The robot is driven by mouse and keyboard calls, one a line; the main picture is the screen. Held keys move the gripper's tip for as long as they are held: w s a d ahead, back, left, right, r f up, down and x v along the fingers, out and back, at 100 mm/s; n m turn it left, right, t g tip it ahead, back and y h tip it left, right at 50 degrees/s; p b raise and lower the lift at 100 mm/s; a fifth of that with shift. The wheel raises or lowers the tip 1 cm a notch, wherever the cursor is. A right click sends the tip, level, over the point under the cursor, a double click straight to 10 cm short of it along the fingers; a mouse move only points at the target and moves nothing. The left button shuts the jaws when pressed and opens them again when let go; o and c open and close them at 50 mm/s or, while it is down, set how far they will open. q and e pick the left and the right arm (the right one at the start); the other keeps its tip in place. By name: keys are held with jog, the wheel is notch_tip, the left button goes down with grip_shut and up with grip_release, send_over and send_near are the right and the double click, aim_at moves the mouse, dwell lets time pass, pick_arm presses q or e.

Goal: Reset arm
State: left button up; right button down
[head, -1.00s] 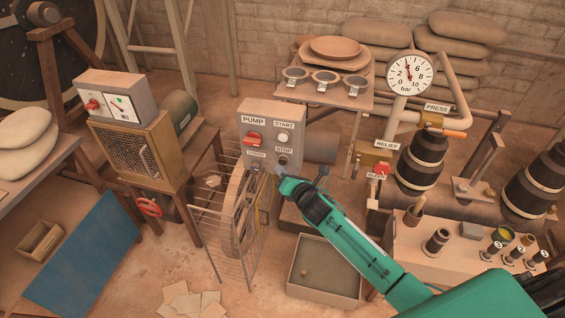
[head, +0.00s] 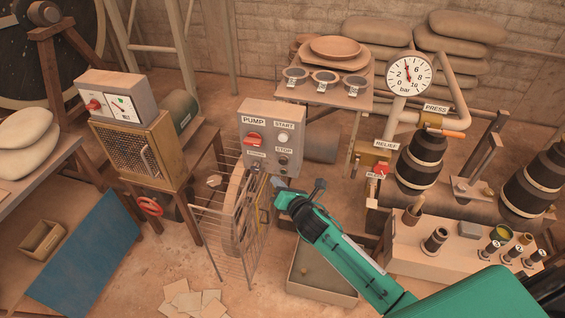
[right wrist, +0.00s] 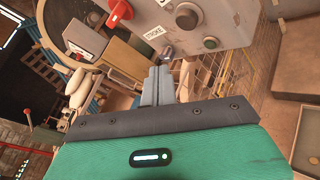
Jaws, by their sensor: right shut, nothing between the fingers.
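The grey pump panel (head: 271,120) stands in the middle of the head view, with a red switch (head: 253,139), a pale START button (head: 283,138) and a dark STOP button (head: 283,160). In the right wrist view the red switch (right wrist: 119,12), a label that seems to read STROKE (right wrist: 153,33) and a small metal knob (right wrist: 168,51) show. My right gripper (head: 276,182) is just below the panel's lower edge. Its fingers (right wrist: 159,72) are shut and empty, their tips near the small knob in the picture; I cannot tell whether they touch. My left gripper is out of view.
A wire guard (head: 243,225) around a wheel stands left of my right gripper. An open box (head: 322,290) is on the floor below my arm. A pressure gauge (head: 409,74) and pipes stand at the right, above a bench (head: 440,262) with tools and small cylinders.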

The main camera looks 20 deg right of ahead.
dwell(0.3)
jog(key=s+d+f+m+g+h, duration=0.15)
jog(key=s+f+m, duration=0.4)
jog(key=f, duration=0.55)
jog(key=s+d+f+m+g, duration=0.2)
jog(key=s+f+m+g, duration=0.3)
jog(key=f, duration=0.6)
jog(key=s+d+f+m+g+h, duration=0.1)
jog(key=s+d+f+m, duration=0.15)
jog(key=s+f, duration=0.6)
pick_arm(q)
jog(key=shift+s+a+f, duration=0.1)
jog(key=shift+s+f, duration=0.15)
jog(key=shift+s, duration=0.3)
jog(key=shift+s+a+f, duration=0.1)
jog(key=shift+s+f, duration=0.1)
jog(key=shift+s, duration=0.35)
pick_arm(e)
jog(key=s+f+m+g, duration=0.2)
jog(key=s+f+m, duration=0.3)
jog(key=s, duration=0.7)
jog(key=s+d+f+m+g, duration=0.1)
jog(key=s+f+m+g, duration=0.2)
jog(key=s+f, duration=0.6)
jog(key=s+f+m+g, duration=0.2)
jog(key=s+f+m, duration=0.5)
jog(key=s, duration=0.9)
jog(key=shift+d+f+h, duration=0.15)
jog(key=shift+f+h, duration=0.2)
jog(key=shift+f, duration=0.15)
